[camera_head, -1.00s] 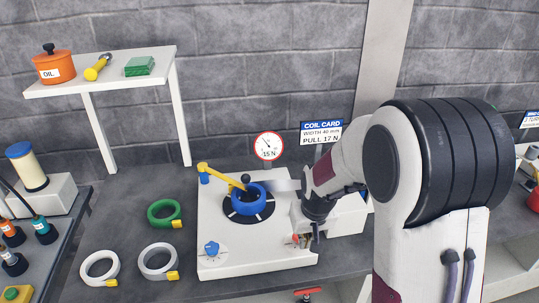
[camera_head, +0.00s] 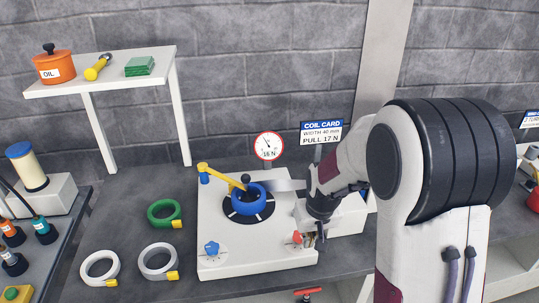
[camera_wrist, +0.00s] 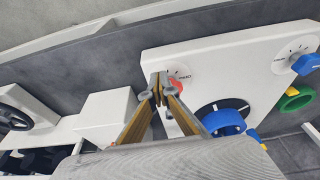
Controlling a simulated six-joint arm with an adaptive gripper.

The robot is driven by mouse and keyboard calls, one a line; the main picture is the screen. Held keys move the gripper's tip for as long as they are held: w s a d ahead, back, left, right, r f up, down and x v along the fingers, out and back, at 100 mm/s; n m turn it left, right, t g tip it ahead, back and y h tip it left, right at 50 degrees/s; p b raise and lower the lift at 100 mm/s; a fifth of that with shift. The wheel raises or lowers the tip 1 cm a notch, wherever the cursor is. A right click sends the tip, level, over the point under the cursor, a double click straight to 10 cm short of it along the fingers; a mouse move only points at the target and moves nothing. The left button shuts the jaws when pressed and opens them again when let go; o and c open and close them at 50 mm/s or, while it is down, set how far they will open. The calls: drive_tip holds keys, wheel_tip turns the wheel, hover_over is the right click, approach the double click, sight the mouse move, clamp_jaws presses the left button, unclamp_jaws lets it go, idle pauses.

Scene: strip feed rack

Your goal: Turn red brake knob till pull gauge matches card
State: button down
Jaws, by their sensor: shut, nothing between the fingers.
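The red brake knob (camera_head: 297,238) sits at the front right of the white feed machine (camera_head: 225,262). In the wrist view the red knob (camera_wrist: 176,83) is partly hidden behind my fingertips. My gripper (camera_head: 318,236) is shut and empty, its tips beside the knob; whether they touch it I cannot tell. The wrist view shows the closed fingertips (camera_wrist: 160,82) together. The round pull gauge (camera_head: 268,146) reads 16 N. The coil card (camera_head: 321,133) reads width 40 mm, pull 17 N.
A blue knob (camera_head: 212,248) is at the machine's front left. A blue coil (camera_head: 248,199) sits on the round plate under a yellow arm (camera_head: 220,174). A green coil (camera_head: 164,212) and two pale coils lie on the table to the left. A shelf (camera_head: 110,76) stands behind.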

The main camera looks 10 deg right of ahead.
drive_tip(key=shift+s+d, duration=0.1)
idle(0.3)
drive_tip(key=shift+s, duration=0.2)
drive_tip(key=shift+r, duration=0.1)
drive_tip(key=shift+w+v, duration=0.25)
drive_tip(key=shift+v, duration=0.7)
drive_tip(key=shift+w+v, duration=0.2)
drive_tip(key=shift+v, duration=0.75)
drive_tip(key=shift+w+v, duration=0.25)
drive_tip(key=shift+v, duration=0.7)
drive_tip(key=shift+r, duration=0.2)
drive_tip(key=a, duration=0.1)
drive_tip(key=a+r, duration=0.1)
drive_tip(key=shift+a, duration=0.4)
drive_tip(key=shift+f, duration=0.15)
